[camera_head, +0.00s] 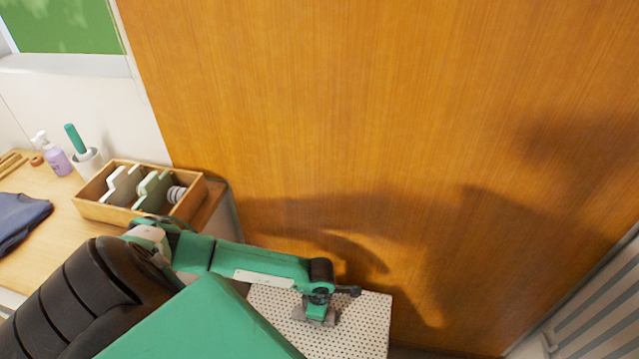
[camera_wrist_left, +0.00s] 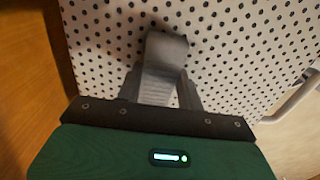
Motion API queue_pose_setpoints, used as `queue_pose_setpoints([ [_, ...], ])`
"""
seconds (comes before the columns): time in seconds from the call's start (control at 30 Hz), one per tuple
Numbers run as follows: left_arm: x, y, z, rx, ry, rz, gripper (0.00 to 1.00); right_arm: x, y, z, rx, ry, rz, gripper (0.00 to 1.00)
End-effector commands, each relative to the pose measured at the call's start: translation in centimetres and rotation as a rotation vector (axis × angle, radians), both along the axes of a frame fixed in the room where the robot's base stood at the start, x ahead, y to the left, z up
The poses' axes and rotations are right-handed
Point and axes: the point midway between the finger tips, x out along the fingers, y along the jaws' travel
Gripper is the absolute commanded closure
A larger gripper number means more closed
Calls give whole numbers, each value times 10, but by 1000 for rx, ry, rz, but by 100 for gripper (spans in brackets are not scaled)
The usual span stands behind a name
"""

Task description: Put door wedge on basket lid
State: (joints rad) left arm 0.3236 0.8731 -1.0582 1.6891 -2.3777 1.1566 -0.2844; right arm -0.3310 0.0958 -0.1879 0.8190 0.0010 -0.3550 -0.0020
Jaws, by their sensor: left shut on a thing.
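The grey door wedge (camera_wrist_left: 165,55) sits between the two fingers of my left gripper (camera_wrist_left: 160,90), which is shut on it. In the head view my left gripper (camera_head: 316,308) is over the white basket lid (camera_head: 365,335), which is dotted with small dark holes. The lid (camera_wrist_left: 90,30) fills most of the left wrist view behind the wedge. I cannot tell whether the wedge touches the lid. My arm hides part of the lid in the head view. My right gripper is in neither view.
A wooden wall or panel (camera_head: 380,120) stands close behind the lid. At the left, a wooden table holds a divided wooden box (camera_head: 105,212), a purple pump bottle (camera_head: 58,162), a white cup (camera_head: 88,162) and a folded blue cloth (camera_head: 20,222). A striped grey surface (camera_head: 600,310) is at the right.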

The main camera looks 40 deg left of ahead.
Motion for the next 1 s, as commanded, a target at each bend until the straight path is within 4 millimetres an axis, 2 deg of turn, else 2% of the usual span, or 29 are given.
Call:
queue_pose_setpoints([
  [0.13, 0, 0, -4, 0, 0, 0, 86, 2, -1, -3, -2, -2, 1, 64],
  [0.17, 0, 0, -4, 0, 0, 1, 61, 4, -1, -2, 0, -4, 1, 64],
  [0.27, 0, 0, -3, 0, 0, 1, 41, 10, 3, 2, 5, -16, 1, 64],
  [0.67, 0, 0, 4, 0, -1, 1, 41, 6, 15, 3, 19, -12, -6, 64],
  [0.77, 1, 1, 18, 0, -1, 1, 41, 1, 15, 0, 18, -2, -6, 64],
  [1.0, 1, 1, 70, 1, -3, 0, 41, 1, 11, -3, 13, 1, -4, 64],
])
